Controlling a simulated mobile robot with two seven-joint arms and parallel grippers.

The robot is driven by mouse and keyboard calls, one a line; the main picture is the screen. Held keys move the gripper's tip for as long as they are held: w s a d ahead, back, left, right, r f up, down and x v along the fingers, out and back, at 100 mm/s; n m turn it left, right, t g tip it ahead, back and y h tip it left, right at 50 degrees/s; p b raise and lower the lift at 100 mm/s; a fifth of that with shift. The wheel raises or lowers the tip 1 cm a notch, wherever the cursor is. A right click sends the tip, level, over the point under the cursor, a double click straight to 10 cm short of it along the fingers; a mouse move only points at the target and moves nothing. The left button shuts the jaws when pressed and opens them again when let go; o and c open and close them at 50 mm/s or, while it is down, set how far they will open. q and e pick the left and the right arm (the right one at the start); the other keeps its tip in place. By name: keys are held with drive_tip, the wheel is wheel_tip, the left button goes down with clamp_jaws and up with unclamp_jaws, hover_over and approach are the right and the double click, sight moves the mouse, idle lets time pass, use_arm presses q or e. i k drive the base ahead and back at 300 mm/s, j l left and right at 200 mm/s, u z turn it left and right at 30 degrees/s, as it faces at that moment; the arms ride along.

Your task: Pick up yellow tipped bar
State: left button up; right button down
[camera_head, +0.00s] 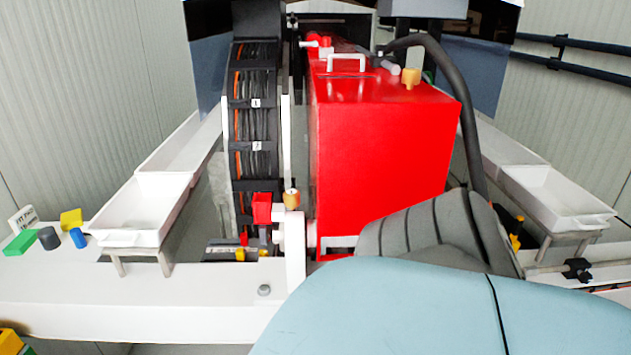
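No bar with a yellow tip can be made out for certain. A dark, flat piece with yellow parts (240,254) lies low behind the white front beam, at the foot of the black cable reel. Another small yellow piece (515,240) shows at the right, partly hidden behind a dark grey shape. I cannot tell whether either is the bar. Neither of my grippers is in view.
A red box-shaped unit (385,160) stands in the middle, beside the cable reel (256,135). White trays (130,238) (560,212) stand on both sides. Small coloured blocks (71,219) sit at left. A pale blue rounded surface (420,310) covers the front right.

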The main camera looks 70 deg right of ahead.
sight(519, 222)
drive_tip(key=k+l+z, duration=0.15)
drive_tip(key=z, duration=1.3)
